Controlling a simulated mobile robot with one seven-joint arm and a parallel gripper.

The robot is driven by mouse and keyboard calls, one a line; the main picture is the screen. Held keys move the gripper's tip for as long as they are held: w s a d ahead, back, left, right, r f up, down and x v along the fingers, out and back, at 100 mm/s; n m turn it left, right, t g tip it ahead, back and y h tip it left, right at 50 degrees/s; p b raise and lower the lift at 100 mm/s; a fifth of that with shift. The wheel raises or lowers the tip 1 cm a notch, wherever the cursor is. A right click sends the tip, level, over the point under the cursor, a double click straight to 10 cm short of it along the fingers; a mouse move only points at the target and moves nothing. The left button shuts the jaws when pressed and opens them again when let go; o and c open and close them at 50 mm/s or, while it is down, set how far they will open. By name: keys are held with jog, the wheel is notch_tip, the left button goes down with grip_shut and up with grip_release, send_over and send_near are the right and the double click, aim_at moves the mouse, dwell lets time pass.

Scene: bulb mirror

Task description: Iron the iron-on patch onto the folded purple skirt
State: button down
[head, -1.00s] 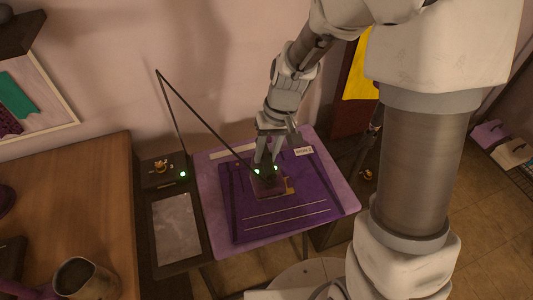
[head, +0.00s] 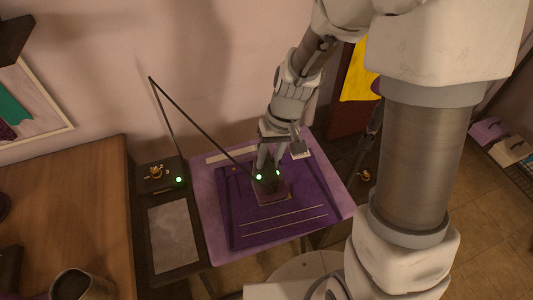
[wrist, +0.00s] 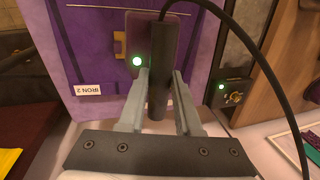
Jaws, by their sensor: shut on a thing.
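My gripper (head: 268,172) is shut on the black handle (wrist: 158,70) of an iron, one finger on each side. The iron's mauve plate (head: 271,191) is over the middle of the folded purple skirt (head: 250,232); I cannot tell whether it touches. A small gold piece, apparently the patch (wrist: 119,45), shows beside the plate's left edge in the wrist view, and the rest of it may be under the plate. A green light (wrist: 137,61) glows on the iron. The skirt lies flat on a lilac board (head: 207,190).
A black cord runs from the iron to a thin boom (head: 205,128). A dark stand with a grey rest plate (head: 172,238) and a green-lit dial box (wrist: 234,94) is beside the board. A wooden table (head: 80,215) is at left.

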jog(key=shift+s, duration=0.1)
dwell(0.3)
jog(key=b+x, duration=0.3)
jog(key=d+b+x, duration=0.1)
jog(key=b+x, duration=0.2)
jog(key=x, duration=0.1)
jog(key=shift+d+f+b, duration=0.2)
jog(key=shift+d+b, duration=0.05)
jog(key=shift+b, duration=0.15)
jog(key=shift+f+b, duration=0.35)
jog(key=shift+f, duration=0.05)
dwell(1.0)
jog(key=shift+r, duration=0.2)
dwell(0.8)
jog(key=shift+p+v, duration=0.8)
jog(key=shift+v, duration=0.05)
jog(key=shift+a, duration=0.2)
jog(key=shift+r, duration=0.15)
